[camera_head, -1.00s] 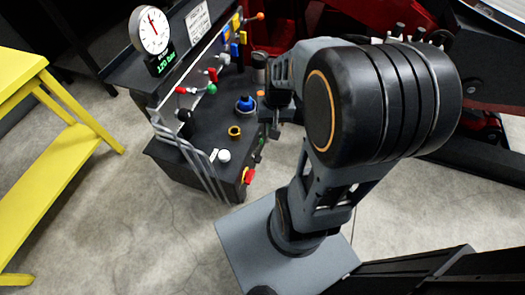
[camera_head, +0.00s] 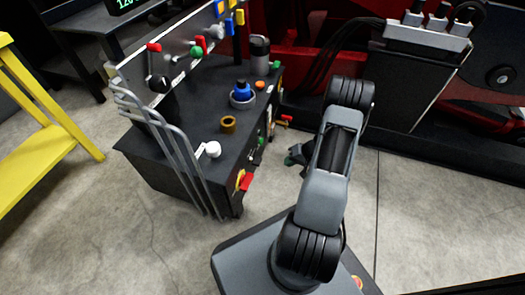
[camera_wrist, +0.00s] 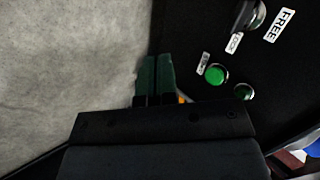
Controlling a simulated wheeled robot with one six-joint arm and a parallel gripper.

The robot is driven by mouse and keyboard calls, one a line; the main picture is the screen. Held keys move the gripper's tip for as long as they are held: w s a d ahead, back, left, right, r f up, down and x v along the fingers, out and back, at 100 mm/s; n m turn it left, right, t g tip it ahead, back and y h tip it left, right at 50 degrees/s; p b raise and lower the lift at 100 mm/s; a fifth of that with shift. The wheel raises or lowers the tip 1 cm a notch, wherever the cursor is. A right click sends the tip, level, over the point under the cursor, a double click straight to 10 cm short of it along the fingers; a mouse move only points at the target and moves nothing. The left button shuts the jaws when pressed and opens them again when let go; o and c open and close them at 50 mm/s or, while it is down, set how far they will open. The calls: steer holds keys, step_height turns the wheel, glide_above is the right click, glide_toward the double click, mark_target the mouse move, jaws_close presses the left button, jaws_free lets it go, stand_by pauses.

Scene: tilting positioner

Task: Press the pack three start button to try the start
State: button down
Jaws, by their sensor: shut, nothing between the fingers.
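A round green button (camera_wrist: 215,74) sits on the dark panel in the wrist view, with a small white label that I cannot read. I cannot tell which is the pack three start button. In the head view a small green button (camera_head: 261,141) shows on the black cabinet's (camera_head: 180,183) right-hand face. My gripper (camera_head: 294,157) is beside that face, low and to the right of it. In the wrist view my gripper (camera_wrist: 156,62) is shut and empty, its fingertips left of the green button and apart from it.
A black knob (camera_wrist: 250,14) sits above the buttons beside a "FREE" label (camera_wrist: 281,25). A red-and-yellow switch (camera_head: 245,182) juts from the cabinet. A blue-capped part (camera_head: 242,92) and brass ring (camera_head: 228,124) stand on top. A yellow stand (camera_head: 45,125) is left; bare floor lies between.

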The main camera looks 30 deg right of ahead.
mark_target(262, 142)
steer(key=shift+w+d+n+t+h, duration=0.35)
steer(key=shift+w+d+n+t, duration=0.2)
steer(key=shift+w+d+n, duration=0.55)
steer(key=shift+w+d+n+t+h, duration=0.35)
steer(key=shift+w+d+n+t, duration=0.3)
steer(key=shift+w+n, duration=0.75)
steer(key=shift+s, duration=0.25)
steer(key=shift+p, duration=0.3)
steer(key=w+a, duration=0.6)
steer(key=shift+w+p, duration=0.2)
steer(key=shift+p, duration=0.25)
steer(key=shift+w+a+b, duration=0.2)
steer(key=shift+w+b, duration=0.05)
steer(key=shift+b, duration=0.3)
